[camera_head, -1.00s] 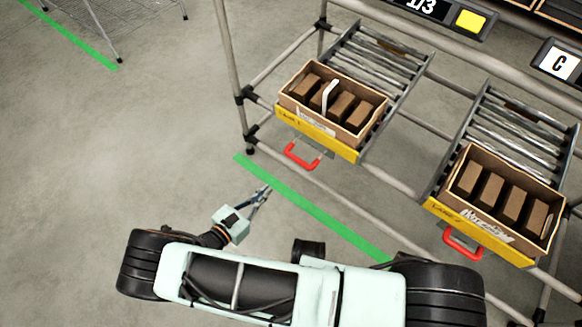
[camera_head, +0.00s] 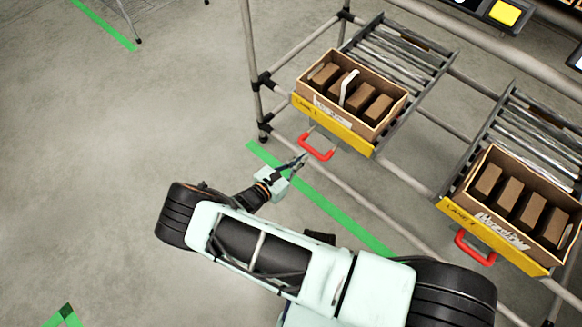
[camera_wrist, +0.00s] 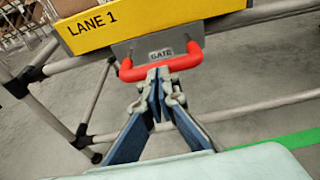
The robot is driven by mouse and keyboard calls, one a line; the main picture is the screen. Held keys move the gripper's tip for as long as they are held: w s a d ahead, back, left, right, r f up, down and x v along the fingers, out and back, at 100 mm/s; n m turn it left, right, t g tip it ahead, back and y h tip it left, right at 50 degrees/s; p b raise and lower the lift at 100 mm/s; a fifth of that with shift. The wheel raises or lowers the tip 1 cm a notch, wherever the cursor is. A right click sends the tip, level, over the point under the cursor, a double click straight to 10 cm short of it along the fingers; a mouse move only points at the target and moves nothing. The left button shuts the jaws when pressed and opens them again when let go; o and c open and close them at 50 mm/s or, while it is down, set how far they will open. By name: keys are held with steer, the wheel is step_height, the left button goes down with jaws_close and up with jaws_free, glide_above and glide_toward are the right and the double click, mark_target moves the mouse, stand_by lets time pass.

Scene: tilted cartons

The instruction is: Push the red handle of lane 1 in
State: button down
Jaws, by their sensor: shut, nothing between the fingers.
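The red handle of lane 1 (camera_head: 316,147) hangs below the yellow lane 1 front (camera_head: 333,124) in the head view. In the wrist view the red handle (camera_wrist: 160,66) spans the middle, under a grey plate marked GATE (camera_wrist: 161,53) and the yellow LANE 1 board (camera_wrist: 140,22). My gripper (camera_head: 303,158) is shut and empty, just left of and below the handle in the head view. In the wrist view its fingertips (camera_wrist: 158,75) lie right at the handle's middle bar; I cannot tell whether they touch it.
A carton (camera_head: 350,92) with brown boxes and a white item sits tilted on the lane 1 rollers. A second lane has its own red handle (camera_head: 475,247) and carton (camera_head: 516,208). Grey rack tubes (camera_head: 400,175) run below. Open floor (camera_head: 120,150) lies left.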

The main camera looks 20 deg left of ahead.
steer(key=shift+x, duration=0.75)
steer(key=x, duration=0.2)
steer(key=r+b+x, duration=0.1)
steer(key=x, duration=0.2)
steer(key=shift+w+d, duration=0.15)
steer(key=shift+w, duration=0.2)
steer(key=shift+r, duration=0.1)
